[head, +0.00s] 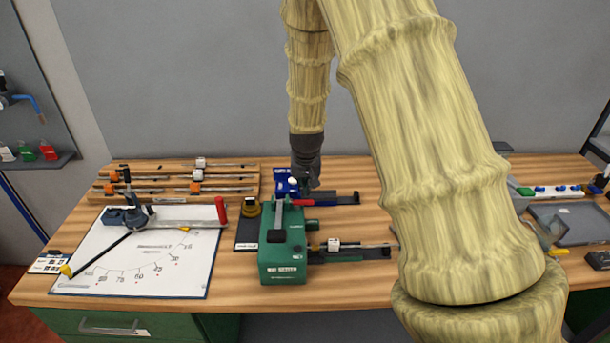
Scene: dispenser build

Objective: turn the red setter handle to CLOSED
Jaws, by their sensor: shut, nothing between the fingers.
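A short red lever (302,202) lies nearly flat among the parts between the blue block and the green box (284,262) at the middle of the bench. An upright red grip (220,210) stands at the end of a grey bar over the white scale board (182,276). I cannot tell which of the two is the setter handle, and no CLOSED mark is readable. My gripper (307,182) points down, shut and empty, right by the blue block (285,186), just above and behind the red lever. Whether it touches anything is unclear.
A wooden rack (175,180) with several rods stands at the back left. A black arm with a yellow tip (66,271) lies across the scale board. My arm hides much of the right bench. A grey tray (590,226) stands far right.

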